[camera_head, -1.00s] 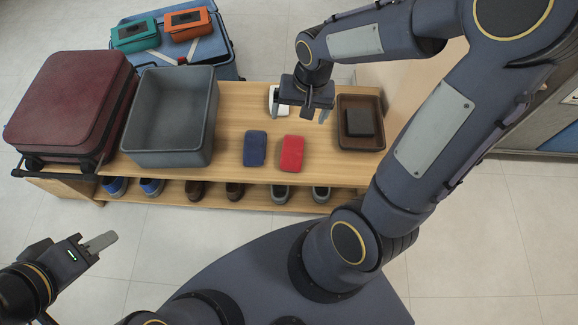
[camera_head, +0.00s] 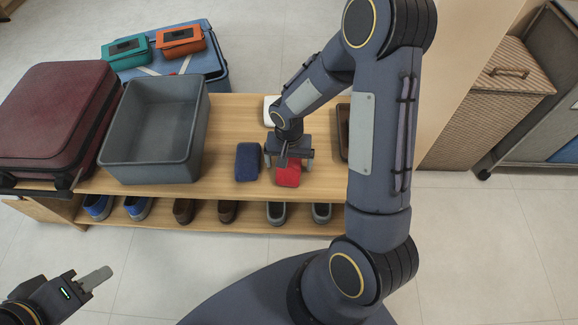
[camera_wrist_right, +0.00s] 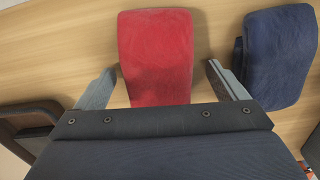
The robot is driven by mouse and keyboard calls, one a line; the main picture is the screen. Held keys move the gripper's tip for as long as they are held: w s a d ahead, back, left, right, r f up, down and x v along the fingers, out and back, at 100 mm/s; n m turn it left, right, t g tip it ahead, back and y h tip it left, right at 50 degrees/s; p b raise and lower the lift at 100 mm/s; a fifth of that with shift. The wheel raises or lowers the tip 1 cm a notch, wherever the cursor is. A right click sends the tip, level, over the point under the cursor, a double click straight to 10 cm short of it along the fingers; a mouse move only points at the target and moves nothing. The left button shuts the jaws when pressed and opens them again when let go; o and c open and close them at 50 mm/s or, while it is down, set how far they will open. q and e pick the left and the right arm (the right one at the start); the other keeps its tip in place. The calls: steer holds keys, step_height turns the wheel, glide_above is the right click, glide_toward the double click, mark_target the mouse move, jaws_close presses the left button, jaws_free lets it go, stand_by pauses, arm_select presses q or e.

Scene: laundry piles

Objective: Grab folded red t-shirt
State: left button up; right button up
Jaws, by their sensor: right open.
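The folded red t-shirt (camera_head: 288,178) lies flat on the wooden bench, partly hidden by my right gripper in the head view. My right gripper (camera_head: 289,164) is over it, open and empty. In the right wrist view the red t-shirt (camera_wrist_right: 156,57) lies between and beyond the two spread fingers of the right gripper (camera_wrist_right: 160,88). My left gripper (camera_head: 95,280) is at the lower left, away from the bench. One of its fingers shows, and I cannot tell whether it is open.
A folded navy garment (camera_head: 248,162) lies close beside the red one. A grey bin (camera_head: 150,172) and a maroon suitcase (camera_head: 55,115) stand to the left. A brown tray (camera_head: 342,130) is partly hidden by my right arm. Shoes sit on the shelf below.

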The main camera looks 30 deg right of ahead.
steer(key=shift+f, duration=0.1)
steer(key=shift+c, duration=0.4)
steer(key=c, duration=1.1)
steer(key=shift+o, duration=0.2)
steer(key=shift+r, duration=0.4)
step_height(320, 180, up, 2)
steer(key=shift+r+p, duration=0.15)
steer(key=shift+p, duration=0.55)
steer(key=a+r, duration=0.1)
steer(key=s+a+r+p, duration=0.1)
steer(key=r, duration=0.1)
steer(key=s+a+r+p, duration=0.1)
steer(key=r, duration=0.1)
steer(key=shift+s+a+r, duration=0.2)
steer(key=s+a+r+p, duration=0.1)
steer(key=s+a+r, duration=0.3)
steer(key=s+a, duration=0.2)
steer(key=shift+a+r+p, duration=0.25)
steer(key=shift+a+p, duration=0.05)
steer(key=shift+a, duration=0.6)
